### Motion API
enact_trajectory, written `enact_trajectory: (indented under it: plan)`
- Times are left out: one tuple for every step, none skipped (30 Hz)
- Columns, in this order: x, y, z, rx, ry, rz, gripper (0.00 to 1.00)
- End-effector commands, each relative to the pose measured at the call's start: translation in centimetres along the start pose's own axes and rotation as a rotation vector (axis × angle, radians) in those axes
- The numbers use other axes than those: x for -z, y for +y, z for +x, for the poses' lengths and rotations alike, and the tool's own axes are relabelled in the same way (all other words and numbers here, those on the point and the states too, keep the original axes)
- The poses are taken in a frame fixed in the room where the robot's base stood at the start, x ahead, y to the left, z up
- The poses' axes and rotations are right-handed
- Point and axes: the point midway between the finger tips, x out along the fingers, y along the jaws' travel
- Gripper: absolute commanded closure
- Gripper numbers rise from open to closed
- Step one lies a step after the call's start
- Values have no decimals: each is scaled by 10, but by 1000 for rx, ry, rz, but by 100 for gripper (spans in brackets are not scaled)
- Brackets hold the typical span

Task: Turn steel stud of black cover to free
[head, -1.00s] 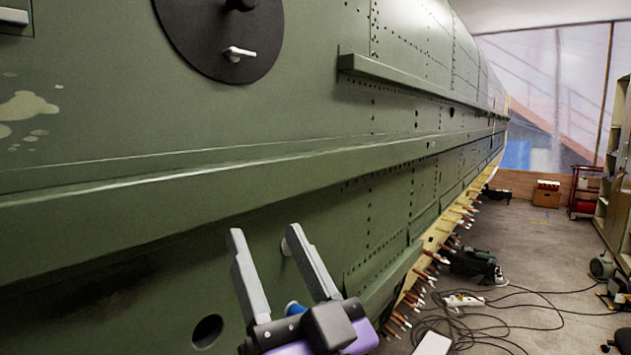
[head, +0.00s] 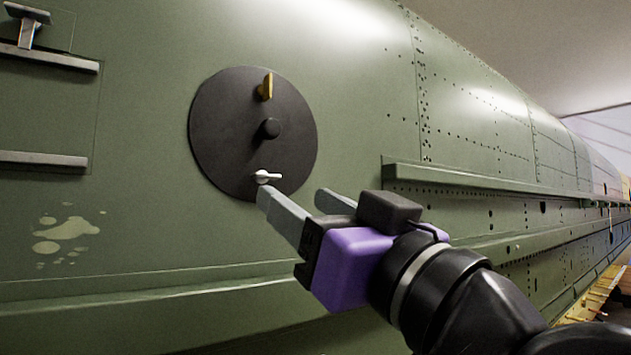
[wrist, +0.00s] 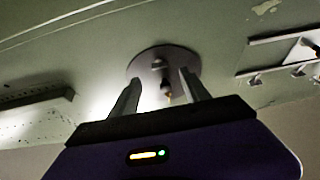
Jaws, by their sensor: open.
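The round black cover (head: 225,130) sits on the green fuselage skin. The steel stud (head: 267,177) is near its lower edge, its pale lever pointing right. A brass-coloured stud (head: 266,86) stands upright near the top, and a black knob (head: 269,128) is at the centre. My gripper (head: 295,194) is open and empty, just below and right of the steel stud. One fingertip overlaps the cover's lower edge in the head view; I cannot tell whether it touches. In the wrist view the cover (wrist: 182,57) shows beyond the spread fingers (wrist: 160,78).
A long ledge (head: 480,177) juts from the skin right of the cover. Another long ridge (head: 150,285) runs below. Two grey rails (head: 40,160) and a bracket (head: 27,14) are at the left.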

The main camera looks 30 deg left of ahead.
Motion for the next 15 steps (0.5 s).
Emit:
enact_trajectory:
  plan:
    - [1, 0, 5, 2, -2, -2, 45]
    - [2, 0, 8, 2, -1, -3, 45]
    - [3, 0, 13, 1, 1, -2, 45]
    - [3, 0, 18, 1, 1, -1, 45]
    - [3, -1, 22, 2, 0, -1, 45]
    - [3, -1, 29, 1, 0, -2, 45]
    - [4, 0, 34, 0, 0, -1, 45]
    - [4, 0, 38, 0, 1, -1, 45]
    - [3, 0, 45, 1, 0, -1, 45]
    - [3, -1, 49, 1, 0, -1, 45]
    - [3, -1, 53, 1, 1, -1, 45]
    - [3, 0, 58, 0, 2, -2, 45]
    - [3, 0, 62, 0, 2, -3, 45]
    - [3, 0, 65, 0, 2, -2, 45]
    - [2, 0, 68, -1, 1, -2, 45]
